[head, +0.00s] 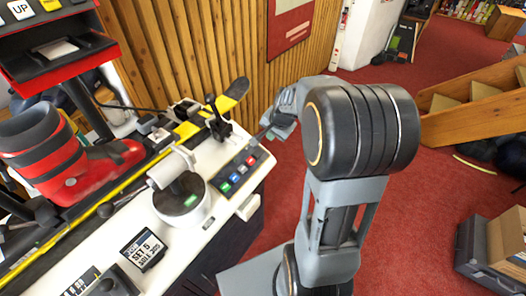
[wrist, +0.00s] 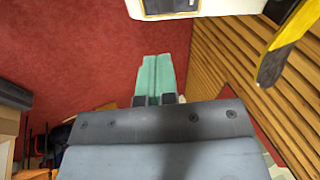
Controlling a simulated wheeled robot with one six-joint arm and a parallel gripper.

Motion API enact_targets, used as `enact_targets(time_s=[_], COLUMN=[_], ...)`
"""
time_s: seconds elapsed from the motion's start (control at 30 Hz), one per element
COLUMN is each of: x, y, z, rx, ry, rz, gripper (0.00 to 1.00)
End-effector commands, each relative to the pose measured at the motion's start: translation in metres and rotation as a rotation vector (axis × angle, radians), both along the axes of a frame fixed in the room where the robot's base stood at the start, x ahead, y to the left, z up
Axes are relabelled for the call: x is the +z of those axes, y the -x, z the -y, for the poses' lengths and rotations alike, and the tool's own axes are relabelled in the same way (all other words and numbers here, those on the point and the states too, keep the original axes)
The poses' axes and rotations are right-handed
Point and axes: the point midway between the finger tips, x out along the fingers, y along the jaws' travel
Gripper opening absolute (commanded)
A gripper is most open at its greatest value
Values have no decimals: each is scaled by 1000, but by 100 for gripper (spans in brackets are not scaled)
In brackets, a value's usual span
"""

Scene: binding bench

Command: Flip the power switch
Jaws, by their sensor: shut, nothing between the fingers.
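A dark control panel (head: 238,173) with blue, green and red buttons or switches sits at the near right corner of the white bench (head: 215,222). I cannot tell which of them is the power switch. In the wrist view only a piece of the panel (wrist: 172,5) shows at the top edge, on the white bench end. My gripper (head: 268,131) is just beyond the bench's right edge, close to the panel's far end and apart from it. In the wrist view its teal fingers (wrist: 158,78) are together, with nothing between them, over red floor.
A white cylindrical device (head: 182,203) and a red ski boot (head: 50,155) are further left. A slatted wood wall (head: 245,45) rises behind.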

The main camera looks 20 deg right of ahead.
Motion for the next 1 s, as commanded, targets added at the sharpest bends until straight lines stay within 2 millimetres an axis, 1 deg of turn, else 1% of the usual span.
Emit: enact_targets(time_s=[0.03, 0.17, 0.5, 0.63, 0.77, 1.0], x=[5, 6, 6, 1, -13, -55], y=[-4, -6, -6, -7, -13, -32], z=[1, 2, 1, 1, 0, -2], rx=[-31, -78, -81, -81, -80, -78], ry=[-7, -20, -22, -23, -24, -23], rz=[20, 33, 31, 30, 27, 26], gripper=[0, 0, 0, 0, 0, 0])
